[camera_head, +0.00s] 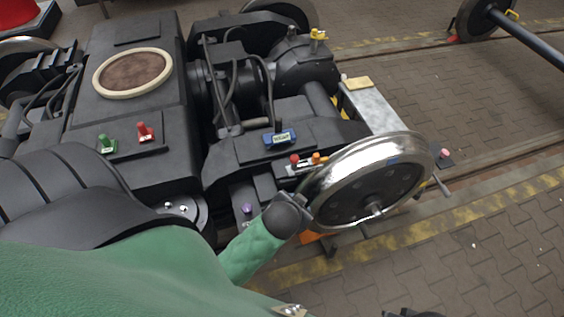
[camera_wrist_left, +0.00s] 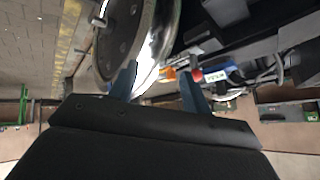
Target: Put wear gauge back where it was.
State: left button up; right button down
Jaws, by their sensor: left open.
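I cannot pick out the wear gauge for certain. A small blue device with a pale display (camera_head: 280,138) sits on the dark bogie frame, behind the wheel. It may be the gauge. A blue item (camera_wrist_left: 215,74) also shows in the left wrist view, beyond the right finger. My left gripper (camera_wrist_left: 159,72) is open with nothing held between its fingers. The shiny wheel (camera_head: 372,178) is close by, and its rim (camera_wrist_left: 158,45) shows beyond the fingers. In the head view the left fingers are mostly hidden at the wheel's near side.
A rack with red and orange knobs (camera_head: 303,162) sits just behind the wheel. Green (camera_head: 106,143) and red (camera_head: 145,132) handled items stand on the bogie frame (camera_head: 140,80). A purple knob (camera_head: 246,208) is near my left arm. The paved floor (camera_head: 470,255) at right is open.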

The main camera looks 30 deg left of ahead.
pick_arm(q)
jog(key=s+d+f+g+h, duration=0.1)
jog(key=s+d+g, duration=0.1)
jog(key=s, duration=0.5)
jog(key=s+d+f+g+h, duration=0.1)
jog(key=s+g, duration=0.3)
jog(key=s, duration=0.4)
jog(key=shift+s+d+f, duration=0.3)
jog(key=shift+d+f, duration=0.1)
jog(key=shift+d, duration=0.3)
